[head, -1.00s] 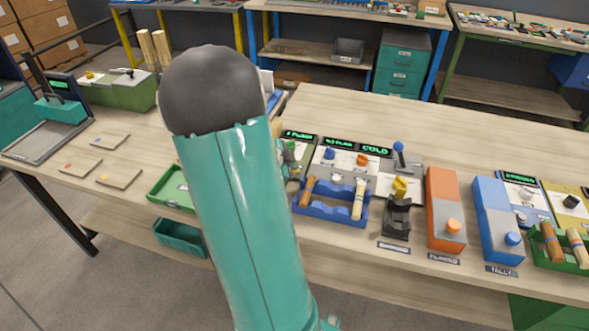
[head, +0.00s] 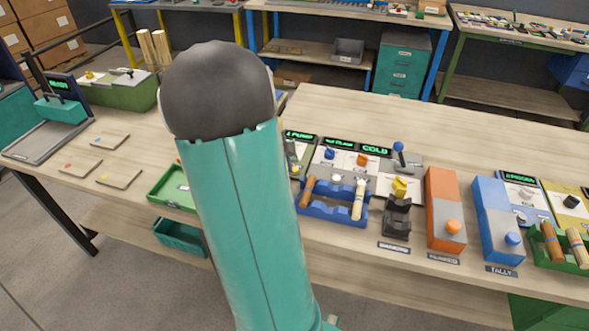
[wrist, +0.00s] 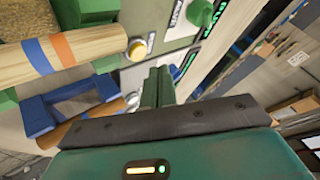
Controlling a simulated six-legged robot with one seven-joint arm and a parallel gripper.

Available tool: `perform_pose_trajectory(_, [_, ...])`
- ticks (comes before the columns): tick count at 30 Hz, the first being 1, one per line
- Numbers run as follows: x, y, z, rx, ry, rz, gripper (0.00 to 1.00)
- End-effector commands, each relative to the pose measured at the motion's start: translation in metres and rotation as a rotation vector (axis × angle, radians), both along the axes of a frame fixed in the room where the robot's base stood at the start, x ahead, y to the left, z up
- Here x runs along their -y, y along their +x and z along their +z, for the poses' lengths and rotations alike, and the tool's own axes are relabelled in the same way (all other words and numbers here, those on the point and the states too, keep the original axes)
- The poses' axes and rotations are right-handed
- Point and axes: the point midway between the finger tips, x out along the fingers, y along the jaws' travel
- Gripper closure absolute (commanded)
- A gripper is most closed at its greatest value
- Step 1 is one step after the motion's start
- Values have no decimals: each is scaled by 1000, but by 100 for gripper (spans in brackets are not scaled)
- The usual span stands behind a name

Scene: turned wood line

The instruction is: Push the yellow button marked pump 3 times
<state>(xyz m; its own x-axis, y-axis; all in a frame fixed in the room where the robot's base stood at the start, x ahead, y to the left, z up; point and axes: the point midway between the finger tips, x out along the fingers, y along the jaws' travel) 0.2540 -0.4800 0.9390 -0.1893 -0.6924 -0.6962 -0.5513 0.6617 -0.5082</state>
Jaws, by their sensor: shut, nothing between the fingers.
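A round yellow button (wrist: 137,50) with a pale collar sits on a light panel in the wrist view. My gripper (wrist: 159,73) shows its green fingers together and empty, just right of and below this button in the picture. I cannot tell whether they touch the panel. A label beside a green knob (wrist: 201,13) is too tilted to read. In the head view, a green display reading "pump" (head: 299,135) tops a small panel just right of my arm.
A blue rack (head: 332,213) with wooden handles stands beside the pump panel; a banded handle (wrist: 60,52) lies close to my fingers. A black stand (head: 397,217), an orange box (head: 444,205) and a blue box (head: 495,220) stand right.

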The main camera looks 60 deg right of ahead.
Motion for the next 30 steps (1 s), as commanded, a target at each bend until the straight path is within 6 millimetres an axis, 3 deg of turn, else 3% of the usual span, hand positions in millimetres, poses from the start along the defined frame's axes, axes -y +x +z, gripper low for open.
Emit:
perform_pose_trajectory(12, [0, 0, 37, 0, -1, -1, 100])
perform_pose_trajectory(30, [0, 0, 39, -1, 1, 0, 100])
